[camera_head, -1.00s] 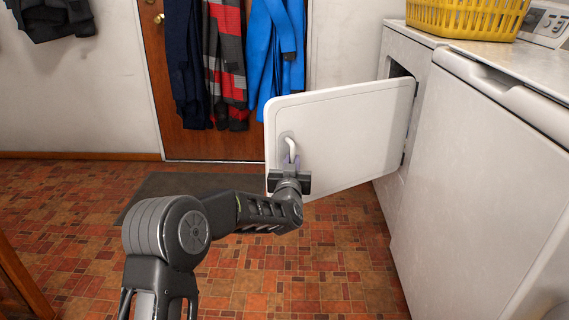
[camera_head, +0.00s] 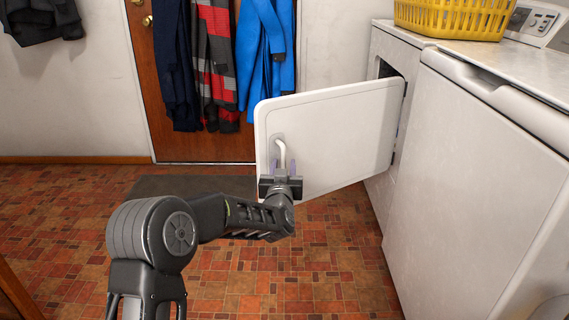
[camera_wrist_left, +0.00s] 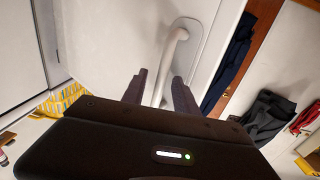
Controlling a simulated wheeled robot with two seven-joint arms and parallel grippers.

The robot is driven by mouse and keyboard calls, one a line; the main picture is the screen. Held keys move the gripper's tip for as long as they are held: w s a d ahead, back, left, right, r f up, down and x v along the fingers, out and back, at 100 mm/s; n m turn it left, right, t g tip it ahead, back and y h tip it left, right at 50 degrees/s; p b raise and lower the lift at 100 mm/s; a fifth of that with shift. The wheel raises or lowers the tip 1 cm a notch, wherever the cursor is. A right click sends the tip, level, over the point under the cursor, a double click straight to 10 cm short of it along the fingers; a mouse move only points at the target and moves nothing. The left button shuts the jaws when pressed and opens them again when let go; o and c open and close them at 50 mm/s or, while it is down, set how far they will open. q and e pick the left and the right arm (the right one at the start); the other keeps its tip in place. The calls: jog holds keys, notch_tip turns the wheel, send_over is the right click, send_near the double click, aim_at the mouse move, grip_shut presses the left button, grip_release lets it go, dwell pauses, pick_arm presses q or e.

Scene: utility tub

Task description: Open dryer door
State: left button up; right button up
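The white dryer door (camera_head: 335,140) stands swung wide open from the dryer (camera_head: 388,140), hinged at its right edge. Its white bar handle (camera_head: 281,152) is near the door's free left edge and also shows in the left wrist view (camera_wrist_left: 168,62). My left gripper (camera_head: 280,167) is at the lower end of the handle. In the left wrist view the two fingers (camera_wrist_left: 160,88) are spread, one on each side of the handle, with gaps between. My right gripper is not in view. Most of the dryer opening is hidden behind the door.
A white washer (camera_head: 470,170) stands close on the right. A yellow basket (camera_head: 450,17) sits on top of the dryer. Clothes (camera_head: 210,65) hang on the brown door (camera_head: 145,85) behind. A dark mat (camera_head: 170,185) lies on the tiled floor, which is otherwise clear around my arm.

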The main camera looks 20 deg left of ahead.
pick_arm(q)
jog(key=p+v, duration=0.1)
jog(key=v, duration=0.5)
jog(key=shift+d, duration=0.15)
